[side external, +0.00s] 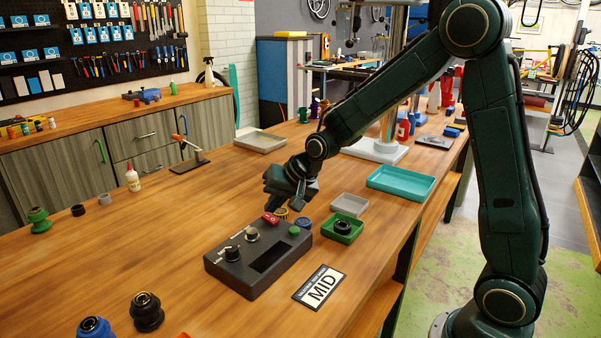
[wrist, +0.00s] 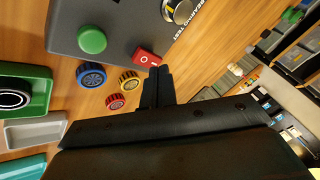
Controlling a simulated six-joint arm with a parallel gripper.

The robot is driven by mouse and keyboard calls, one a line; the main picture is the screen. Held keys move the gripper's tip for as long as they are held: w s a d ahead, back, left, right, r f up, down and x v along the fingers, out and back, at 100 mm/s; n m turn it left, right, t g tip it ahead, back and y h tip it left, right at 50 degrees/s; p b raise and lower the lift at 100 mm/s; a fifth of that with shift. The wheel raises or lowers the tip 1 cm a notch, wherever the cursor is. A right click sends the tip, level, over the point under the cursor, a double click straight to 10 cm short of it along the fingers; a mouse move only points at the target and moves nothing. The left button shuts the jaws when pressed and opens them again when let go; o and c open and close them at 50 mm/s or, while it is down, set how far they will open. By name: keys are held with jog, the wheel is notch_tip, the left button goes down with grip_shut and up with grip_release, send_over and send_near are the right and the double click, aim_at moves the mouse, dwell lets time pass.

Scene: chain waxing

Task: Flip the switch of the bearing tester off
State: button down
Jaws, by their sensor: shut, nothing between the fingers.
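The bearing tester (side external: 258,262) is a dark box on the wooden bench, with two knobs, a dark display, a green button (side external: 294,230) and a red rocker switch (side external: 270,218). In the wrist view the red switch (wrist: 146,58), marked with white symbols, sits at the tester's edge (wrist: 115,20). My gripper (wrist: 158,72) is shut and empty, its fingertips right beside the switch; I cannot tell whether they touch it. In the side view my gripper (side external: 276,208) points down at the switch and partly hides that corner. The rocker's tilt is too small to tell.
Blue, yellow and red round caps (wrist: 116,101) stand close beside the tester and my fingers. A green tray (side external: 342,228) with a black ring, a grey tray (side external: 349,204) and a teal tray (side external: 401,183) lie to the right. A "MID" card (side external: 319,287) lies in front.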

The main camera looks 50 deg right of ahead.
aim_at(274, 222)
jog(key=shift+r, duration=0.15)
jog(key=shift+w+r, duration=0.25)
jog(key=shift+r, duration=0.9)
jog(key=shift+w+r, duration=0.2)
jog(key=shift+r, duration=0.95)
jog(key=s+a+r+n, duration=0.1)
jog(key=s+r+n, duration=0.2)
jog(key=s, duration=1.2)
jog(key=s+a+r+n+g, duration=0.1)
jog(key=s+r+n, duration=0.3)
jog(key=s, duration=1.1)
jog(key=shift+s+a+n+g+h, duration=0.15)
jog(key=shift+s+n+g+h, duration=0.15)
jog(key=shift+n+h, duration=0.15)
